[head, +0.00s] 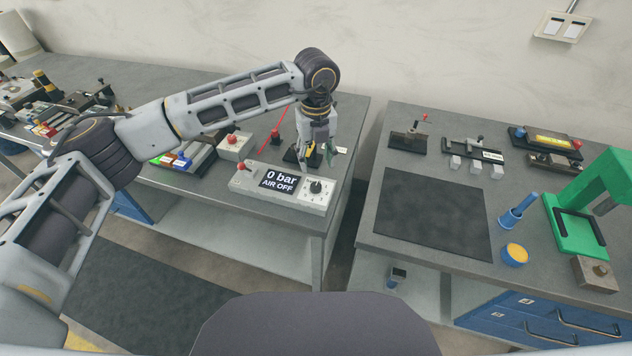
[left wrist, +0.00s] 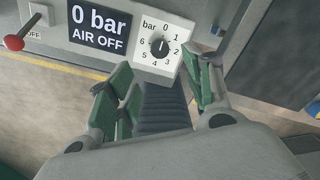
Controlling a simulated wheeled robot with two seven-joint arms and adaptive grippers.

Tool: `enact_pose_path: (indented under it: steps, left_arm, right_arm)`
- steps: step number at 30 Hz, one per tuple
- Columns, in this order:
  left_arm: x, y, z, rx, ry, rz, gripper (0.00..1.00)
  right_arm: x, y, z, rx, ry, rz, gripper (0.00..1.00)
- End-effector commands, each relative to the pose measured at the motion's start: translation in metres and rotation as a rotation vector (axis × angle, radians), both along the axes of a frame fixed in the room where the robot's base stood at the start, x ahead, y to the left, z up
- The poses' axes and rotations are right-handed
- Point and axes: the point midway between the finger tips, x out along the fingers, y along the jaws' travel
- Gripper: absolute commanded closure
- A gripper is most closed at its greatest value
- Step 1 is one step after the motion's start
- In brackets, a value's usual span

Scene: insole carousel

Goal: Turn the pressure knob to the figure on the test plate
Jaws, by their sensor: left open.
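The pressure knob (left wrist: 159,47) is black with a white mark pointing roughly up towards 0, on a white dial numbered 0 to 6. It also shows in the head view (head: 316,187) at the right end of the grey control box (head: 240,183). The display (head: 279,180) reads "0 bar AIR OFF". My left gripper (head: 317,160) is open and empty. It hangs above and behind the box; in the left wrist view its green-padded fingers (left wrist: 163,85) are apart, below the dial and not touching the knob. I cannot make out a figure on a test plate.
A red-knobbed lever (left wrist: 14,42) stands at the box's left end, beside an OFF label. A small box with a red button (head: 234,146) and coloured blocks (head: 176,161) are further left. A gap separates this bench from the right bench, which bears a dark mat (head: 435,215) and a green press (head: 590,205).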

Motion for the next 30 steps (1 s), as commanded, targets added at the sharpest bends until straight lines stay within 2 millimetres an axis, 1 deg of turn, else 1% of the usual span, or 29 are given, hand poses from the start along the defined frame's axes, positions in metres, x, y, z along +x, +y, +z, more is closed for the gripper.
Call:
enact_pose_path:
  steps: [2, 5, 18, 24, 30]
  left_arm:
    - [-0.001, 0.000, -0.011, 0.001, 0.002, 0.000, 0.49]
    - [0.000, 0.000, -0.024, 0.001, 0.002, 0.000, 0.49]
    - [-0.001, 0.000, -0.080, 0.001, 0.001, 0.000, 0.49]
    - [0.000, 0.000, -0.096, 0.000, 0.001, 0.001, 0.49]
    - [0.000, 0.000, -0.101, 0.001, -0.001, 0.000, 0.49]
  right_arm:
    - [-0.005, -0.001, 0.002, -0.001, 0.006, 0.001, 0.60]
    - [-0.006, -0.002, 0.003, -0.002, 0.008, 0.001, 0.60]
    - [0.005, 0.000, 0.010, 0.000, -0.004, 0.002, 0.60]
    - [0.006, 0.003, 0.012, 0.003, -0.005, 0.002, 0.60]
    - [0.005, 0.006, 0.012, 0.006, -0.004, 0.002, 0.60]
